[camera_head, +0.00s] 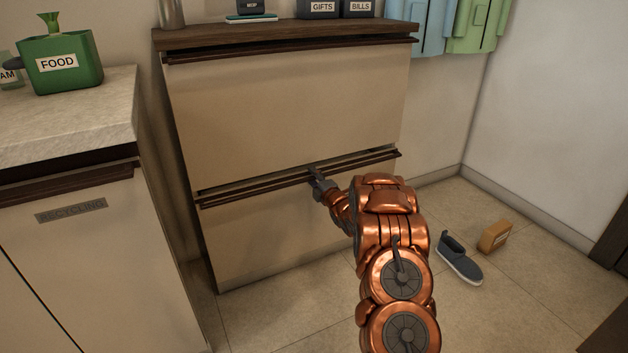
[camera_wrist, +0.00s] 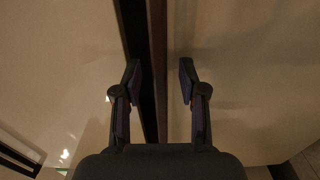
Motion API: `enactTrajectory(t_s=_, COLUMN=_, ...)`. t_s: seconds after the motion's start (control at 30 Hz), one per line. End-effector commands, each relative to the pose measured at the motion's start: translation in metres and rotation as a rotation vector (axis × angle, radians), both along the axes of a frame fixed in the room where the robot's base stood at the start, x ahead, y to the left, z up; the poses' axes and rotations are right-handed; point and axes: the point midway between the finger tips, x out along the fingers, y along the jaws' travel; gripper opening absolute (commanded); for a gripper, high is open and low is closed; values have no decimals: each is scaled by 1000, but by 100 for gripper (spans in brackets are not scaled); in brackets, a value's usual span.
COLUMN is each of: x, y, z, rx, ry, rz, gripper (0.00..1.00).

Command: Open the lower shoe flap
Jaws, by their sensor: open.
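The shoe cabinet has an upper flap (camera_head: 285,115) and a lower flap (camera_head: 270,235), each with a dark wooden handle strip along its top edge. The lower flap's handle strip (camera_head: 240,191) runs across the cabinet's middle, and the flap looks closed or nearly so. My gripper (camera_head: 316,178) is at this strip, right of its middle. In the wrist view my gripper (camera_wrist: 160,80) is open, with one finger on each side of the strip (camera_wrist: 158,35). I cannot tell whether the fingers touch it.
A grey shoe (camera_head: 459,260) and a small brown box (camera_head: 495,236) lie on the floor at the right. A counter (camera_head: 70,120) with a green FOOD can (camera_head: 62,64) stands at the left. Floor in front of the cabinet is clear.

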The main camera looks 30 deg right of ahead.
Motion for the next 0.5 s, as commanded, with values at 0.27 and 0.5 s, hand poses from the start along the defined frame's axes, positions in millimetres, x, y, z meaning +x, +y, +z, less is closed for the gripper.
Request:
enactTrajectory(t_s=0.27, x=1, y=0, z=0, rx=1, ry=1, rz=0, gripper=42)
enactTrajectory(t_s=0.5, x=1, y=0, z=0, rx=1, ry=1, rz=0, gripper=20)
